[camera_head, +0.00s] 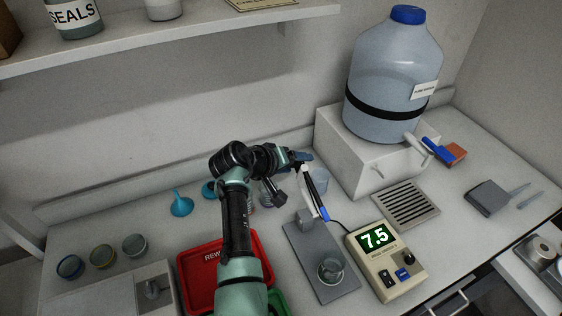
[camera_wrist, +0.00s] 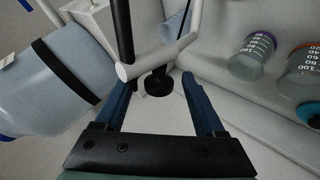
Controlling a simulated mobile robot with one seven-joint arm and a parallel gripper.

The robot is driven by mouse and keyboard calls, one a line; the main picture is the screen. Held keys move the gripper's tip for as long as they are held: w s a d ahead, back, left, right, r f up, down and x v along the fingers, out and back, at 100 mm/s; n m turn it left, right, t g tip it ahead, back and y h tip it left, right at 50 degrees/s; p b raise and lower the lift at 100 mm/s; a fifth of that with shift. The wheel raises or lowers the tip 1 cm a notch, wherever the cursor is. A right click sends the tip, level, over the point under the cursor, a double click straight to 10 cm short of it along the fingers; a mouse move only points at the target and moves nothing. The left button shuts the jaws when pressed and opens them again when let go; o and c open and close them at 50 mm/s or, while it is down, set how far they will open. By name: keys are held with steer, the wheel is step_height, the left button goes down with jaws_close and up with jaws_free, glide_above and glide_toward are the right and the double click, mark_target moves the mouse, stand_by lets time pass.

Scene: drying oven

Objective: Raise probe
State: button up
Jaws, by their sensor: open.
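The probe (camera_head: 316,194) shows in the head view as a slim dark and white piece with a blue end, beside the grey stand (camera_head: 296,240). A glass beaker (camera_head: 331,270) stands on the front of the stand's base. My gripper (camera_head: 303,158) is at the upper end of the probe assembly. In the wrist view my gripper (camera_wrist: 158,86) is open. A black knob (camera_wrist: 157,82) under a white crossbar (camera_wrist: 165,54) lies between its two blue fingers in the picture. I cannot tell whether the fingers touch it. My arm hides part of the area.
A meter (camera_head: 386,260) reading 7.5 stands right of the stand. A large water carboy (camera_head: 393,85) sits on a white block behind right. A red tray (camera_head: 196,272) lies left of my arm. Several cups and a blue funnel (camera_head: 181,205) are left. A shelf (camera_head: 150,52) runs above.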

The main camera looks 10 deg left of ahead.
steer(key=v, duration=1.2)
steer(key=shift+s+b, duration=0.2)
steer(key=shift+b, duration=0.25)
steer(key=shift+a+r, duration=0.1)
